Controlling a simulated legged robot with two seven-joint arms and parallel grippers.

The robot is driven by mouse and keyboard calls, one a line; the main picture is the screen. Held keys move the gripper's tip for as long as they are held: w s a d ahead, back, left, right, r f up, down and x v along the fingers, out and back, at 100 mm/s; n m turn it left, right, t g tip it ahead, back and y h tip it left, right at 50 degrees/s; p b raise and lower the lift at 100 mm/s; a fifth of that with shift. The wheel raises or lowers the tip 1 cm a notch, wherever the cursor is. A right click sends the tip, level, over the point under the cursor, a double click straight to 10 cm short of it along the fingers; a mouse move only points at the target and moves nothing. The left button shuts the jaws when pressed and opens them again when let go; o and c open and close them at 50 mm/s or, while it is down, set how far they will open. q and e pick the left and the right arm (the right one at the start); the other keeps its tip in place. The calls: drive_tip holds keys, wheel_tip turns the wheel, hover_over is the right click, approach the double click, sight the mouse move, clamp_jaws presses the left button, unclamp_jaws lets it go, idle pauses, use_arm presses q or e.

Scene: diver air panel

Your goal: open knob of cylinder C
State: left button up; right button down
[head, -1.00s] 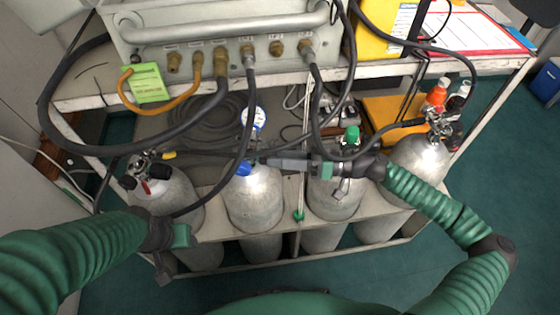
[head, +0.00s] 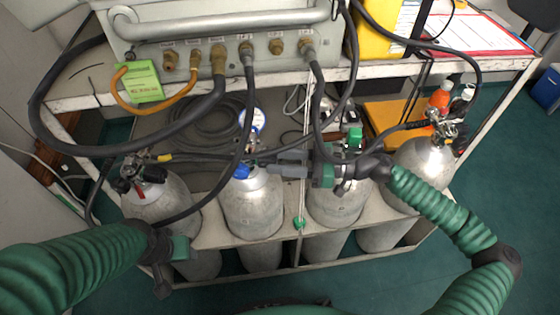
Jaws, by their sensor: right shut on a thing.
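Several grey cylinders stand in a row in the rack; no letter on them is readable, so I cannot tell which is C. My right gripper (head: 272,168) reaches in from the right over the third cylinder from the left (head: 335,204). Its fingers point left and are closed at the valve of the second cylinder from the left (head: 252,206), on its right side. The knob between the fingers is hidden. A blue part (head: 241,172) shows left of that valve. My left gripper (head: 163,278) hangs low in front of the leftmost cylinder (head: 160,200), touching no knob; its jaw opening is unclear.
A panel (head: 220,55) with hose fittings stands on the shelf above. Black hoses (head: 238,130) loop down close around my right gripper. A green knob (head: 354,138) sits just behind my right gripper. A round gauge (head: 252,120) is behind the second cylinder. The rightmost cylinder (head: 422,165) stands beside my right forearm.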

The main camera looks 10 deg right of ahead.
drive_tip(key=shift+f, duration=0.2)
drive_tip(key=c, duration=1)
unclamp_jaws()
drive_tip(key=shift+o, duration=0.4)
drive_tip(key=shift+r, duration=0.1)
drive_tip(key=s+a+r+p, duration=0.1)
drive_tip(key=s+r+p, duration=0.1)
drive_tip(key=s, duration=0.6)
drive_tip(key=s+a+r+p, duration=0.1)
drive_tip(key=s+r+p, duration=0.2)
drive_tip(key=s, duration=0.4)
drive_tip(key=shift+s+p, duration=0.4)
drive_tip(key=shift+p, duration=0.2)
drive_tip(key=shift+a+f, duration=0.1)
